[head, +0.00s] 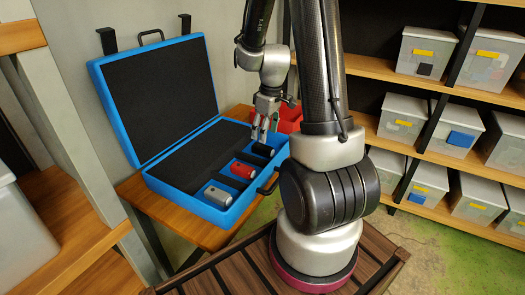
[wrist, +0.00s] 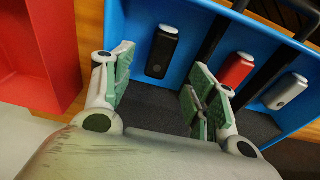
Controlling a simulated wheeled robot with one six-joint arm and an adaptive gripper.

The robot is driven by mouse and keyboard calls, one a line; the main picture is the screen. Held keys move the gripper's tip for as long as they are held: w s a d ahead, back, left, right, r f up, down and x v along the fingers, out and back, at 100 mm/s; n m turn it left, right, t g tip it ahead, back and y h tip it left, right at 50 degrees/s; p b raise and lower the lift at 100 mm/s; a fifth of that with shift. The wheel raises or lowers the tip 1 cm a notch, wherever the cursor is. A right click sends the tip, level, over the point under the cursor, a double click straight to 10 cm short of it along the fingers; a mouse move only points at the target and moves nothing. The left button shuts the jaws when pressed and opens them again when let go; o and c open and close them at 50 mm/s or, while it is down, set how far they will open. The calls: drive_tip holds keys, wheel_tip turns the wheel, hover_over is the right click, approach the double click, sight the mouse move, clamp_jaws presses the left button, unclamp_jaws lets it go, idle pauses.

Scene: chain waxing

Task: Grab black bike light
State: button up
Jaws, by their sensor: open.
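The black bike light (head: 263,149) lies in the blue case (head: 216,220), in the compartment at the far right end of the row. It also shows in the wrist view (wrist: 162,52), ahead of my open jaws and between the lines of the two fingers. My gripper (head: 265,128) is over the case's right end, pointing down, close to the black light. In the wrist view my gripper (wrist: 160,82) is open and empty, with green pads apart. No contact with the light shows.
A red light (head: 243,170) and a grey light (head: 217,196) lie in the neighbouring compartments. The case's open lid (head: 160,95) stands behind. A red bin (head: 290,118) is beside the case. The case rests on a wooden table (head: 155,207). Shelves with clear boxes stand at right.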

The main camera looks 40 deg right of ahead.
sight(262, 146)
drive_tip(key=f, duration=0.5)
drive_tip(key=w+f, duration=0.1)
drive_tip(key=f, duration=0.1)
drive_tip(key=shift+a+f, duration=0.15)
drive_tip(key=shift+a, duration=0.05)
drive_tip(key=c, duration=1.1)
